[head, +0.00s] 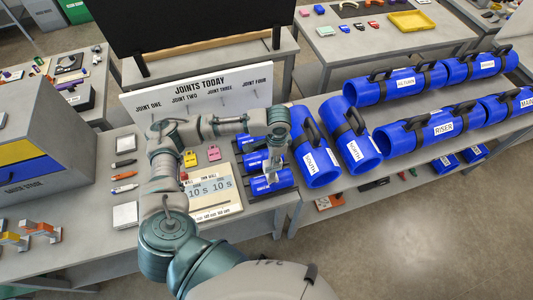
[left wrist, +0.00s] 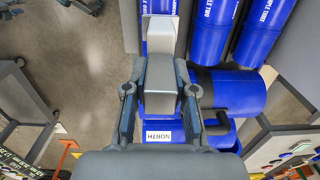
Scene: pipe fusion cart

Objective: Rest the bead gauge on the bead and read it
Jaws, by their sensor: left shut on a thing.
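My left gripper (left wrist: 160,105) is shut on a grey, blocky metal piece, which looks like the bead gauge (left wrist: 160,80), held between its two fingers. In the head view my left gripper (head: 272,165) hangs over the short blue sample pipes (head: 252,160) at the right end of the bench. In the wrist view the gauge's far end overlaps a blue pipe (left wrist: 158,45), beside pipes lettered sample two (left wrist: 208,30) and sample three (left wrist: 262,30). I cannot make out a bead, nor whether the gauge touches a pipe. My right gripper is not in view.
The blue pipes labelled south (head: 318,165) and north (head: 358,150) stand close right of the gripper. A joints board (head: 240,98) stands behind. A printed sheet (head: 212,205), markers (head: 124,175) and padlock-like tags (head: 190,158) lie left on the bench.

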